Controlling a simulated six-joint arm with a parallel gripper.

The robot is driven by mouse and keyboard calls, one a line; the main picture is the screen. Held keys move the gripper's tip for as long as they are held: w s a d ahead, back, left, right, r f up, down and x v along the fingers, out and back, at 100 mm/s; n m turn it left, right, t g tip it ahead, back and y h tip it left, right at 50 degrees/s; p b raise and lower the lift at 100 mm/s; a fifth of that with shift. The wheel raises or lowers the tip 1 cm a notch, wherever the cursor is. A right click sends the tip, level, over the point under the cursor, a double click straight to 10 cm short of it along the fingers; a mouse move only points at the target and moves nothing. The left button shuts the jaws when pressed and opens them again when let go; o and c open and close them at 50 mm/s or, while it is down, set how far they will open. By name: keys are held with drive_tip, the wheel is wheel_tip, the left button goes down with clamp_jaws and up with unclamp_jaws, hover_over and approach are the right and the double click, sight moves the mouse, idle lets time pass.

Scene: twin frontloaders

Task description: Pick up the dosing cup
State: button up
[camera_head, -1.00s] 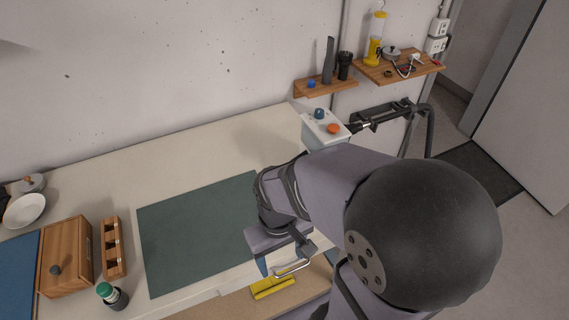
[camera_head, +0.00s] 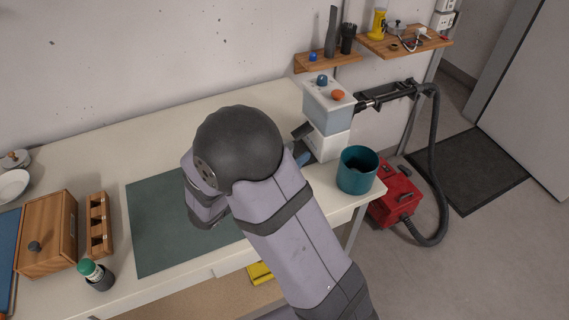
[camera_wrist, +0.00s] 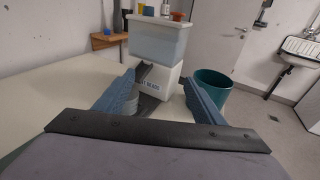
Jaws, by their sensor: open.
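My gripper (camera_wrist: 159,82) is open in the wrist view, its two blue fingers spread with nothing held between them. A grey, rounded, ribbed thing (camera_wrist: 131,105) shows just inside the left finger, partly hidden by it; it may be the dosing cup, but I cannot tell for sure. Ahead stands the bead dispenser (camera_wrist: 157,83), a white base with a clear hopper on top and a dark chute on its left side. In the head view the dispenser (camera_head: 328,145) stands at the bench's right end; my arm hides most of the gripper there.
A teal bin (camera_head: 356,172) stands right of the dispenser, near the bench edge. A green mat (camera_head: 155,235) lies mid-bench. A red vacuum (camera_head: 396,195) is on the floor.

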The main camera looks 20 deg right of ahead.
drive_tip(key=w+a+n+t, duration=0.3)
drive_tip(key=w+a, duration=0.1)
drive_tip(key=f, duration=0.8)
drive_tip(key=shift+d+f, duration=0.15)
drive_tip(key=shift+d, duration=0.1)
drive_tip(key=shift+p+x, duration=1)
drive_tip(key=shift+x, duration=2.15)
drive_tip(key=shift+w+d, duration=0.4)
drive_tip(key=shift+d, duration=0.05)
drive_tip(key=c, duration=1.2)
drive_tip(key=shift+a, duration=0.1)
